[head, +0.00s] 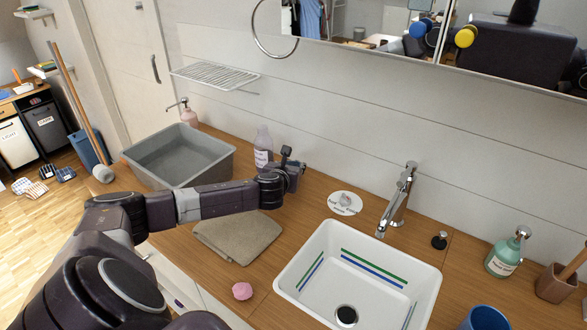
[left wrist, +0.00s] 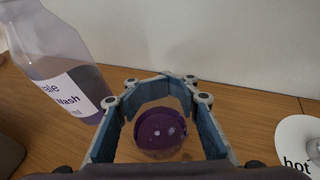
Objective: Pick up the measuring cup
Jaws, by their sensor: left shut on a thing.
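My left gripper (head: 296,172) is low over the wooden counter, just right of the lilac wash bottle. In the left wrist view its fingers (left wrist: 163,80) form a ring around a small round purple cup (left wrist: 160,132), which seems to be the measuring cup. The fingers are closed around it. Its lower part looks clear, and the counter shows around it. I cannot tell whether it touches the counter. In the head view the gripper hides the cup. My right gripper is not in view.
The lilac wash bottle (head: 263,150) stands close by the gripper, also seen in the left wrist view (left wrist: 62,70). A grey basin (head: 180,170) and folded cloth (head: 222,240) lie left.

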